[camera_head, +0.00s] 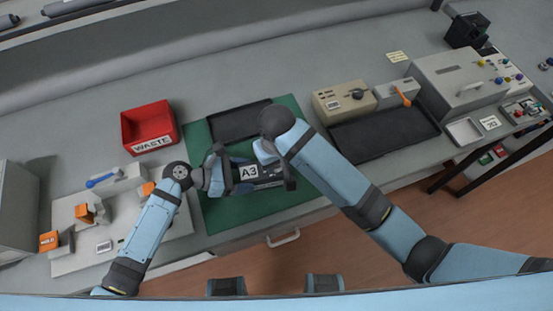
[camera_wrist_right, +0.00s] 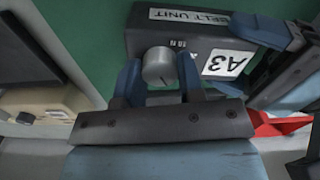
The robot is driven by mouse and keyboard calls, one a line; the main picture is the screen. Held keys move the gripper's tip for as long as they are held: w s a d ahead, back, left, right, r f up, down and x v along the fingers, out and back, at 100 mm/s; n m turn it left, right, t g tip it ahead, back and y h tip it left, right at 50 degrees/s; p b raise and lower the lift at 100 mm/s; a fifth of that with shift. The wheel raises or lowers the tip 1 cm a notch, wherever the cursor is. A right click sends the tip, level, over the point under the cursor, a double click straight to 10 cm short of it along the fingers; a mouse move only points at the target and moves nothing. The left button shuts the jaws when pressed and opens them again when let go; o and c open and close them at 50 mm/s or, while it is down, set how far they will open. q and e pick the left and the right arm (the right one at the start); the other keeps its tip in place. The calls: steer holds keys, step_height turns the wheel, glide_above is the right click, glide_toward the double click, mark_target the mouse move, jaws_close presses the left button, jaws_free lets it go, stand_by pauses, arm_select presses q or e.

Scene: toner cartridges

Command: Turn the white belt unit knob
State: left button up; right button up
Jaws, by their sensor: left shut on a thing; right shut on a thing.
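The belt unit (camera_head: 268,181) is a dark box with a white A3 label, lying on the green mat (camera_head: 222,219) in the head view. In the right wrist view the belt unit (camera_wrist_right: 205,28) shows its BELT UNIT label and a round pale knob (camera_wrist_right: 158,66) with a dark line on its face. My right gripper (camera_wrist_right: 159,76) is shut on the knob, one blue finger on each side. My left gripper (camera_head: 217,172) is shut on the end of the belt unit. It also shows at upper right in the right wrist view (camera_wrist_right: 263,30). The right arm hides part of the unit in the head view.
A red WASTE bin (camera_head: 149,124) stands behind left. A black tray (camera_head: 238,122) lies behind the unit, and another dark tray (camera_head: 385,136) lies to the right. A beige box with a dark knob (camera_head: 340,100) stands behind it. A pale fixture with orange parts (camera_head: 120,228) is at left.

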stand_by(0.4)
steer(key=o, duration=0.9)
step_height(320, 180, up, 12)
steer(key=shift+r, duration=0.1)
arm_select(q)
steer(key=o, duration=1.3)
steer(key=shift+c, duration=0.2)
steer(key=v, duration=1.3)
steer(key=shift+a+b, duration=0.35)
steer(key=shift+b, duration=0.1)
arm_select(e)
steer(key=shift+f, duration=0.5)
